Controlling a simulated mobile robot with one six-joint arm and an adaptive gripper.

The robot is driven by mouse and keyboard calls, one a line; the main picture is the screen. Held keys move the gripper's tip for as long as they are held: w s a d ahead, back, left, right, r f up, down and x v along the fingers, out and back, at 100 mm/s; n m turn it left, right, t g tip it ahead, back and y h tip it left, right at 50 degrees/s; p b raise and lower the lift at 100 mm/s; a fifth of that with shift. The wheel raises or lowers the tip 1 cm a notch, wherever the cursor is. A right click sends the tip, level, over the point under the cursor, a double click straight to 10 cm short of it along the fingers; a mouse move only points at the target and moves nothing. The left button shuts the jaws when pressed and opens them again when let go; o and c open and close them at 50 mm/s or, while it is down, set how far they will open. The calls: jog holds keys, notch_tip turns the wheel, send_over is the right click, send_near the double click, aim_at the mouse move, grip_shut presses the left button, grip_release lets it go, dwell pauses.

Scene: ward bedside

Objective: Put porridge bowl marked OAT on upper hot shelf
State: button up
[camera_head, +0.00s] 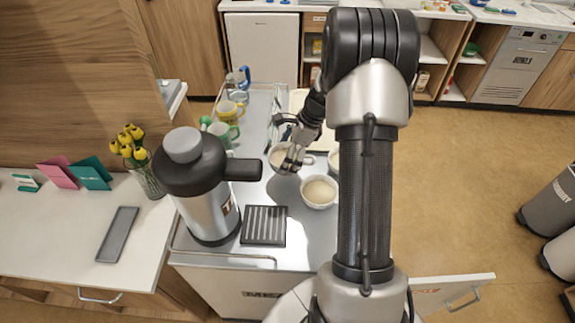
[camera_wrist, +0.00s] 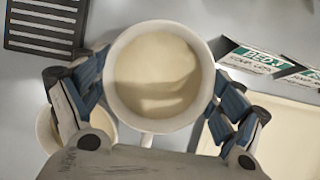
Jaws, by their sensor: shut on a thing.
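My gripper (camera_head: 290,158) is shut on a white bowl (camera_head: 277,155) of pale porridge on the far part of the trolley top. In the wrist view the held bowl (camera_wrist: 112,98) looks upright between the blue-padded fingers of my gripper (camera_wrist: 158,90), with a small handle toward the palm. I cannot tell whether it is clear of the surface. A second pale-filled bowl (camera_head: 319,191) stands nearer, and another bowl (camera_head: 335,160) is partly hidden by my arm. No OAT mark is readable on any bowl. I cannot make out the upper hot shelf.
A large steel flask (camera_head: 210,205) stands left of the bowls, beside a dark slatted mat (camera_head: 264,225). Green and yellow mugs (camera_head: 228,111) stand at the far left of the trolley top. Printed bed cards (camera_wrist: 262,62) and a cream tray (camera_wrist: 285,135) lie right of the held bowl.

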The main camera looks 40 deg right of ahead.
notch_tip(320, 180, down, 4)
jog(key=shift+b, duration=0.55)
jog(key=shift+r, duration=0.1)
jog(key=o, duration=1.2)
